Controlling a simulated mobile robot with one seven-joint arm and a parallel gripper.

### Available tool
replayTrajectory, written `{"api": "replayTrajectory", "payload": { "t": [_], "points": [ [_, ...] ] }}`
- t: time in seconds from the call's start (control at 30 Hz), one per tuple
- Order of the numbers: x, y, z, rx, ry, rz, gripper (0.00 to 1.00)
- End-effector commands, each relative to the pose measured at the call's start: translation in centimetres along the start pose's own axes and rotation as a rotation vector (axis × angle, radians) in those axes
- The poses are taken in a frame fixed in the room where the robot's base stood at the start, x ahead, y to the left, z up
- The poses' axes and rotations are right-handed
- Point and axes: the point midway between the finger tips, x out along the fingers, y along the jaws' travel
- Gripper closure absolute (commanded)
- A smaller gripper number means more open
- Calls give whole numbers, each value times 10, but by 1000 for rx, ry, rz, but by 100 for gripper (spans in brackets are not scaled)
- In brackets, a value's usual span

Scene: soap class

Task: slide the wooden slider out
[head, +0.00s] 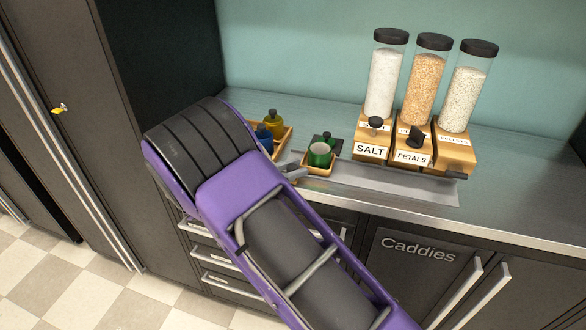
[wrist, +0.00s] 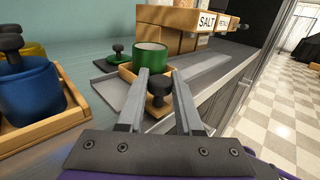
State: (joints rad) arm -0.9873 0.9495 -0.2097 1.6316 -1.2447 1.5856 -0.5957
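The wooden slider (head: 318,171) is a small wooden tray with a green cup (head: 319,155) standing in it. It sits at the left end of a grey metal track on the counter. In the wrist view the slider (wrist: 128,74) has a black knob (wrist: 159,86) at its near end, on a wooden tab. My gripper (wrist: 160,72) is over that end, with its two grey fingers apart on either side of the knob. The knob nearly fills the gap in the picture; I cannot tell whether the fingers touch it. In the head view the fingertips (head: 292,171) are just left of the slider, partly hidden.
Dispensers labelled SALT (head: 370,149) and PETALS (head: 412,157) and a third stand on wooden bases at the right. A wooden tray with a blue jar (wrist: 30,90) and a yellow one is at the left. The metal track (head: 385,182) is clear between slider and dispensers.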

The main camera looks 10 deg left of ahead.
Motion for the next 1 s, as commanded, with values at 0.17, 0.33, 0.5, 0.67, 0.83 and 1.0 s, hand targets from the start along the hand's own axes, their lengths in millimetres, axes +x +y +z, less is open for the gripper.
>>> {"api": "replayTrajectory", "payload": {
  "t": [0.17,0.33,0.5,0.67,0.83,1.0],
  "points": [
    [-3,4,2,6,3,13,37],
    [-2,3,1,4,2,9,37],
    [-5,2,1,4,2,9,37],
    [-25,3,0,4,3,12,37],
    [-64,2,0,4,3,13,37],
    [-106,2,0,5,3,13,37]
  ]
}}
